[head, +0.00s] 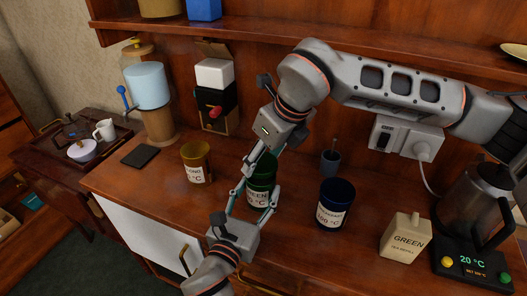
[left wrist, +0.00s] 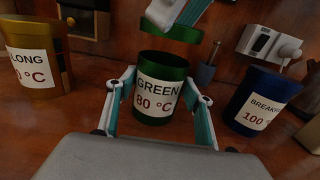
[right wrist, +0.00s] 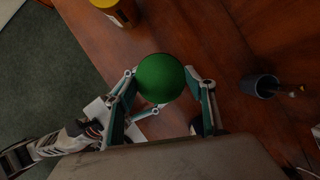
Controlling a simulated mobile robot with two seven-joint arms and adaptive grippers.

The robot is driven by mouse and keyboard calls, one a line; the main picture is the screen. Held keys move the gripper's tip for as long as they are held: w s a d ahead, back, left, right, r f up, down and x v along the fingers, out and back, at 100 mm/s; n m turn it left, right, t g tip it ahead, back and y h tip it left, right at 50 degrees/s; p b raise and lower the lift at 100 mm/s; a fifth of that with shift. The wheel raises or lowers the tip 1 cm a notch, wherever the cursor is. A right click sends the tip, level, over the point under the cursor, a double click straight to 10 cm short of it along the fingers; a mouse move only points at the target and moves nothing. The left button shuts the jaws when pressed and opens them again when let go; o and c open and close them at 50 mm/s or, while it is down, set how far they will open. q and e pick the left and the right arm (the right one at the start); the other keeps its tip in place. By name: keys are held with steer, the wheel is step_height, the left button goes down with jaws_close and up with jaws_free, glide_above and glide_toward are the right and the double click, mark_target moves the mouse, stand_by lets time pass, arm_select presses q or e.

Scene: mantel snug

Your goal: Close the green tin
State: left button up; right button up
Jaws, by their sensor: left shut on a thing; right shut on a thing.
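The green tin (head: 259,199) stands upright on the counter, and its open top shows in the left wrist view (left wrist: 162,66). My left gripper (left wrist: 160,80) is shut on the tin's body, one finger on each side of the label. The round green lid (right wrist: 160,78) is in my right gripper (right wrist: 162,82), which is shut on it from above. In the left wrist view the lid (left wrist: 172,30) hangs just above the tin, slightly tilted, with a gap to the rim. In the head view my right gripper and arm partly hide the lid.
A yellow tin (head: 197,165) stands left of the green tin and a blue tin (head: 333,208) right of it. A small cup (head: 330,162) with a utensil stands behind. A tea refill box (head: 406,238) and a kettle (head: 468,203) are at right. A shelf (head: 330,30) runs above.

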mark_target(265, 165)
stand_by(0.4)
steer(key=shift+f, duration=0.8)
steer(key=shift+f, duration=0.65)
steer(key=o, duration=0.9)
steer(key=shift+r, duration=0.1)
steer(key=v, duration=1.1)
steer(key=shift+d+r, duration=0.15)
steer(key=shift+r, duration=0.2)
steer(key=shift+s, duration=0.1)
